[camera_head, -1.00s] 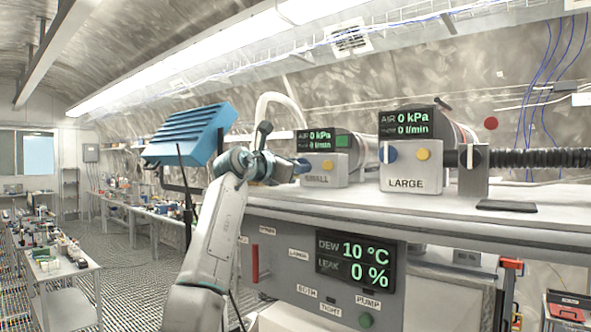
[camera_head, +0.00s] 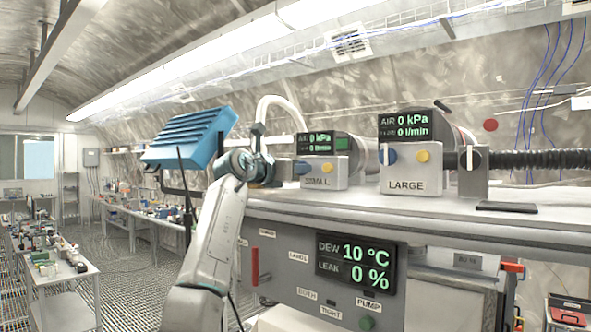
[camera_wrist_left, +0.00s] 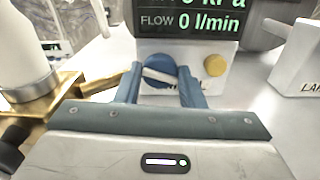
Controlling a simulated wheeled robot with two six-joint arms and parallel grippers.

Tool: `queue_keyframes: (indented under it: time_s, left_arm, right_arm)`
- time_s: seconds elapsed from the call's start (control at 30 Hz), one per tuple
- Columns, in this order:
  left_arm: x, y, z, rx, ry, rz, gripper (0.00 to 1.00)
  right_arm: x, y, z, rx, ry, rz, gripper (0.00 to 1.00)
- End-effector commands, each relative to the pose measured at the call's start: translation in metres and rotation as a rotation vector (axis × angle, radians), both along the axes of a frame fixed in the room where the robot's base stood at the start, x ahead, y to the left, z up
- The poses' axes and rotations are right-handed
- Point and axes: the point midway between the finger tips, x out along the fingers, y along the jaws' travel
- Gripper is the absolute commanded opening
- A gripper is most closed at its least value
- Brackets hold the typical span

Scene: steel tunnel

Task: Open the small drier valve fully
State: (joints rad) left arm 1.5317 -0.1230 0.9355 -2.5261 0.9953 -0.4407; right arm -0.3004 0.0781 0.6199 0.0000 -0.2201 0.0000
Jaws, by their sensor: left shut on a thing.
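The small drier unit (camera_head: 322,172), labelled SMALL, stands on the long bench. It has a round blue valve knob (camera_wrist_left: 157,66) with a white pointer bar, which lies near horizontal, tilted slightly down to the right in the left wrist view. My left gripper (camera_wrist_left: 161,88) is shut on this knob, with one blue finger on each side of it. In the head view, my left gripper (camera_head: 286,170) is at the left front of the small unit and its wrist hides part of that side. The unit's display (camera_head: 319,143) reads 0 kPa. My right gripper is not in view.
A yellow button (camera_wrist_left: 214,65) sits close right of the knob. A brass fitting (camera_wrist_left: 62,97) is close left of my fingers. The LARGE unit (camera_head: 408,178) stands further right. The panel below (camera_head: 355,264) reads dew 10 °C, leak 0 %.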

Motion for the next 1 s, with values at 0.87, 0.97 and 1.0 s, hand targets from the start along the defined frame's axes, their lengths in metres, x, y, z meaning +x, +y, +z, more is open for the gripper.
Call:
queue_keyframes:
  time_s: [0.87,0.97,1.0]
  left_arm:
    - [-0.051,0.038,-0.006,0.001,-0.006,0.002,0.57]
    - [-0.065,0.048,-0.005,0.001,-0.005,0.003,0.57]
    - [-0.07,0.052,-0.004,0.001,-0.005,0.002,0.57]
  right_arm:
    - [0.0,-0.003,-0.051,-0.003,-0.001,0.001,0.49]
    - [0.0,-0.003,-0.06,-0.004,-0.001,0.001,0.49]
    - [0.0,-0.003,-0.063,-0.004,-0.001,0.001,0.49]
